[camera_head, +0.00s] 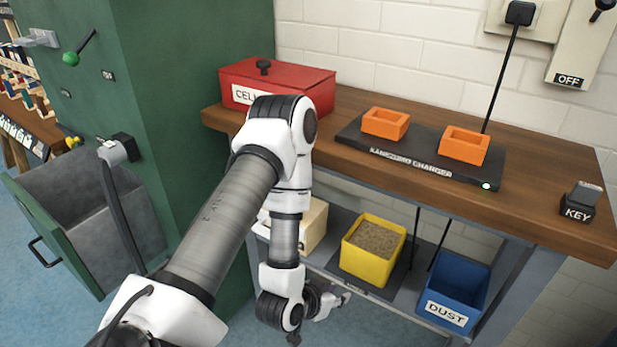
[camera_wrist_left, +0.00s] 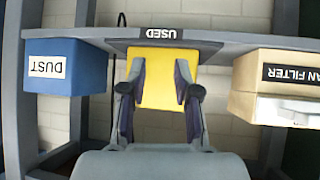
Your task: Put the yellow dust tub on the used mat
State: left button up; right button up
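The yellow tub (camera_head: 370,258), filled with brown grainy dust, stands upright on the lower shelf. It appears to rest on the dark used mat (camera_head: 362,289), whose front edge shows below it. In the left wrist view the yellow tub (camera_wrist_left: 158,85) appears between the fingers, beside the USED label (camera_wrist_left: 158,33). My left gripper (camera_head: 341,298) is low in front of the shelf, near the tub's lower left. In the left wrist view its fingers (camera_wrist_left: 160,92) are spread and look apart from the tub. My right gripper is not in view.
A blue DUST bin (camera_head: 458,288) is right of the tub, and a cream FAN FILTER box (camera_head: 312,228) is left. The wooden worktop (camera_head: 540,205) overhangs the shelf, carrying a red box (camera_head: 275,84) and a charger (camera_head: 420,150). A green cabinet (camera_head: 190,110) has an open drawer (camera_head: 95,215).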

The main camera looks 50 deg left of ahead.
pick_arm(q)
jog(key=s+d+f+g, duration=0.3)
jog(key=s+f+g, duration=0.2)
jog(key=s, duration=0.3)
jog(key=s+d+f+g, duration=0.4)
jog(key=s+f+g, duration=0.1)
jog(key=s, duration=0.4)
jog(key=shift+s+f+m, duration=0.3)
jog(key=shift+f+m, duration=0.1)
jog(key=shift+f, duration=0.3)
